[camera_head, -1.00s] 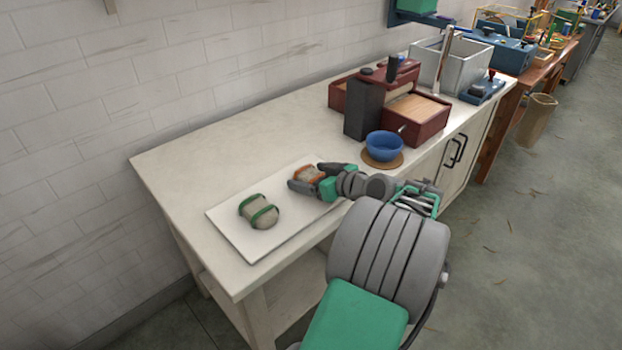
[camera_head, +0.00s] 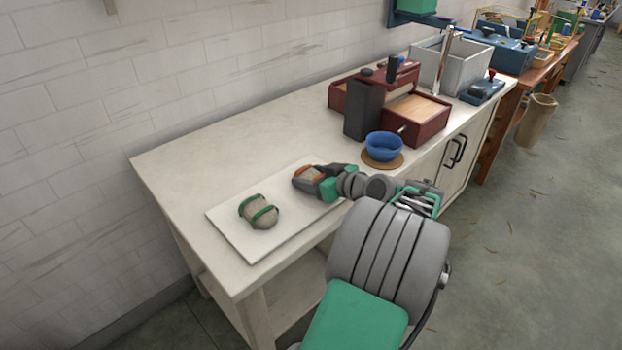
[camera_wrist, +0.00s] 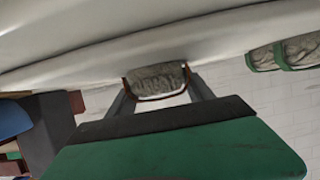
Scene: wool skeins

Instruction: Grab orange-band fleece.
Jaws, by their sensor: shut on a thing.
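The orange-band fleece (camera_head: 311,172) is a greyish bundle with orange bands, at the right part of a white board (camera_head: 235,240) on the bench. My gripper (camera_head: 307,181) is shut on it, one finger on each side. In the wrist view the fleece (camera_wrist: 156,80) sits between the two finger ends of my gripper (camera_wrist: 158,92). Whether it still touches the board is hard to tell. A green-band fleece (camera_head: 259,212) lies on the board to the left, apart from my gripper; it also shows in the wrist view (camera_wrist: 290,52).
A blue bowl (camera_head: 384,146) on a round brown mat (camera_head: 383,162) stands just right of my gripper. Behind it are a dark block (camera_head: 364,109) and a red machine (camera_head: 417,118). The bench top (camera_head: 230,155) is clear at the left and back.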

